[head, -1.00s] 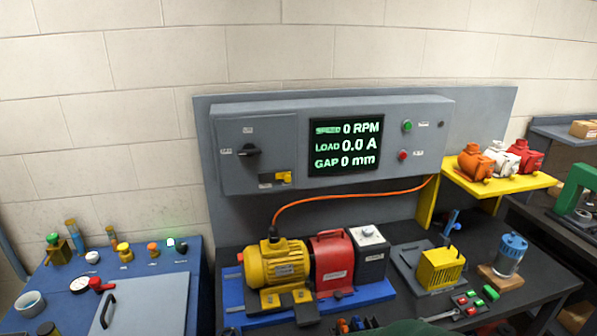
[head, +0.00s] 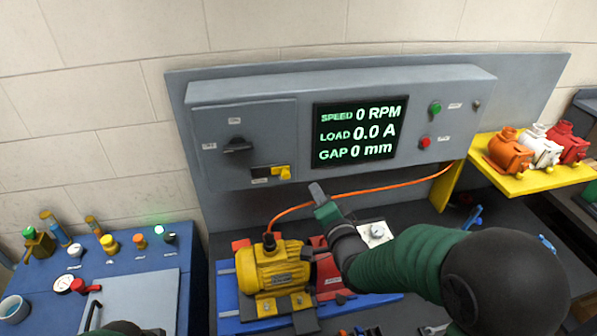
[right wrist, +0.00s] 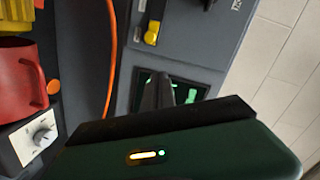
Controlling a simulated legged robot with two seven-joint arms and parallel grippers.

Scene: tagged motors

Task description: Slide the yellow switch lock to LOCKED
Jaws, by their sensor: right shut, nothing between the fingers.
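The yellow switch lock (head: 282,172) sits at the right end of a dark slot on the grey cabinet's left door, below the black rotary switch handle (head: 237,145), which lies roughly level. The lock also shows in the right wrist view (right wrist: 152,33), beyond my fingertips. My right gripper (head: 317,190) is shut and empty, in front of the cabinet, to the right of and slightly below the lock in the head view. In the right wrist view its dark fingers (right wrist: 165,90) overlap the display. They appear apart from the lock. My left gripper is not visible.
The display (head: 360,130) reads 0 RPM, with green and red buttons to its right. An orange cable (head: 380,189) arcs below the cabinet. The yellow motor (head: 270,270) stands below on the bench. A yellow shelf (head: 520,178) with small motors juts out at right.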

